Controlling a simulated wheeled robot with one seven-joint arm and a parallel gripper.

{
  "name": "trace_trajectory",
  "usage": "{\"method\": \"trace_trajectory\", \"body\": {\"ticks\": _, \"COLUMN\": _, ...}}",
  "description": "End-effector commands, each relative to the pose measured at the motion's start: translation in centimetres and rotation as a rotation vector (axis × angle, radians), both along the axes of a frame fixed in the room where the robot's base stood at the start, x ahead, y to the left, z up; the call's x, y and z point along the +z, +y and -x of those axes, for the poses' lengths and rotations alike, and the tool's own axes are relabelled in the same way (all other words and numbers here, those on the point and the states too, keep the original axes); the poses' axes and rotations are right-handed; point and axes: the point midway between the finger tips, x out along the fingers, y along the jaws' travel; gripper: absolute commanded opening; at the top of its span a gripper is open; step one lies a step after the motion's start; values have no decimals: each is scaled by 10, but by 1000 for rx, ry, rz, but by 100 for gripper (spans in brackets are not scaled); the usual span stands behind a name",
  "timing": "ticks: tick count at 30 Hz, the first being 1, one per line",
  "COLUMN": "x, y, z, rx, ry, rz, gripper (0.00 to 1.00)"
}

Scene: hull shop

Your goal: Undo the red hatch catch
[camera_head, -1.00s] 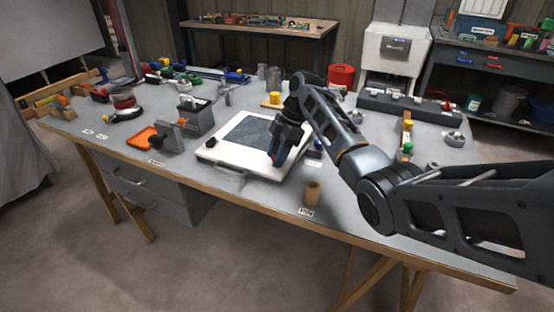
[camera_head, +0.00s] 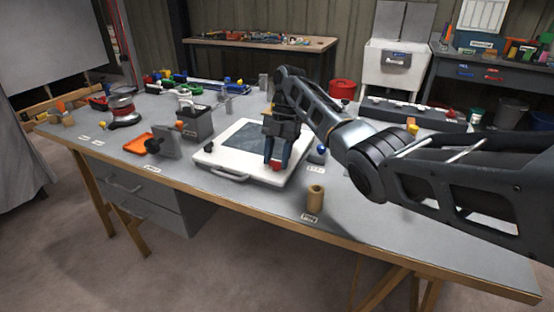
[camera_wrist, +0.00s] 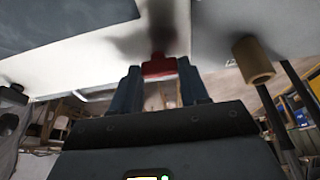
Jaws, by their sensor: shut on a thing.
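The hatch is a white frame (camera_head: 215,158) with a dark grey panel, lying on the workbench. The red catch (camera_head: 275,164) sits at the near right part of the white frame. It also shows in the wrist view as a red block (camera_wrist: 159,66) at the hatch's edge. My gripper (camera_head: 276,160) points down over that edge with its blue fingers on either side of the catch. In the wrist view the fingers (camera_wrist: 162,84) are shut on the red catch. The fingers hide part of the catch in the head view.
A tan cylinder (camera_head: 315,198) stands on the bench right of the hatch, near the front edge. A blue-topped knob (camera_head: 320,150) is close to my gripper's right. An orange tray (camera_head: 138,143) and a grey bracket (camera_head: 168,141) lie to the left.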

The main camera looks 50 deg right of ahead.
Motion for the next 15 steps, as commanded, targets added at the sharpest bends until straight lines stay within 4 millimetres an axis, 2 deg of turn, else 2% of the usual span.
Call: {"method": "trace_trajectory", "body": {"ticks": 15, "x": 1, "y": 0, "z": 0, "rx": 44, "ry": 0, "rz": 1, "gripper": 14}}
